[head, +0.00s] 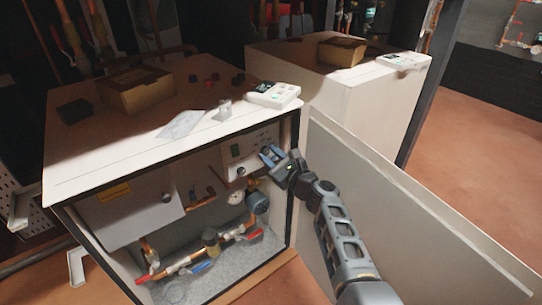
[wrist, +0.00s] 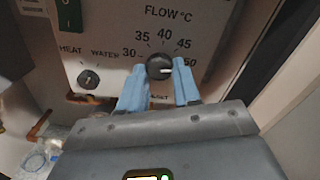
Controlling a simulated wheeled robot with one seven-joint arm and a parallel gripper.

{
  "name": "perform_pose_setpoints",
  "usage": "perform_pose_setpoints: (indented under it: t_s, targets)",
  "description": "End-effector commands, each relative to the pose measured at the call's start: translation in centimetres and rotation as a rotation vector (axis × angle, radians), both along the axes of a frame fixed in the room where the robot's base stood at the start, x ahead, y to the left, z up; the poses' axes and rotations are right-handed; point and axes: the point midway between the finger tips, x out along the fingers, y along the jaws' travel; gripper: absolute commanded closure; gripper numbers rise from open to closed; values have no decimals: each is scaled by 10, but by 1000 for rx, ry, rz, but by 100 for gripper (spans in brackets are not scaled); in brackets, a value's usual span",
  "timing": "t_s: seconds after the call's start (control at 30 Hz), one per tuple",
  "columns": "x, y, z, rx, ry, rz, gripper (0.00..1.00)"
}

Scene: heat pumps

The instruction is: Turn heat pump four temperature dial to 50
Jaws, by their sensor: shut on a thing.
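The heat pump's control panel (head: 248,149) is inside the open white cabinet in the head view. In the wrist view the black temperature dial (wrist: 160,66) sits under a FLOW °C scale running from 30 to 50. Its white mark points right, close to the 50. My gripper (wrist: 160,82) has its blue fingers on both sides of the dial and is shut on it. In the head view my gripper (head: 270,155) is at the panel's right part, and the dial is hidden there.
A second knob (wrist: 88,79), marked HEAT and WATER, is left of the dial. The open cabinet door (head: 400,200) stands right of my arm. Pipes and valves (head: 205,250) lie below the panel. A box (head: 135,92) and a white device (head: 274,94) are on top.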

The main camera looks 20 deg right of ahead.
Motion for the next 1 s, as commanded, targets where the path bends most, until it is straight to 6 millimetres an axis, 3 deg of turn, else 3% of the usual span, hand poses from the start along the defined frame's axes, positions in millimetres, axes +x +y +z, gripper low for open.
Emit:
perform_pose_setpoints:
  t_s: [0.2,0.23,0.5,0.77,1.0]
  targets:
    - [-1,-1,-2,1,4,-2,98]
    - [-1,-1,-2,1,4,-2,67]
    - [0,-1,-1,0,2,-1,42]
    - [-2,-1,-1,0,1,0,42]
    - [-28,-9,1,-2,3,0,42]
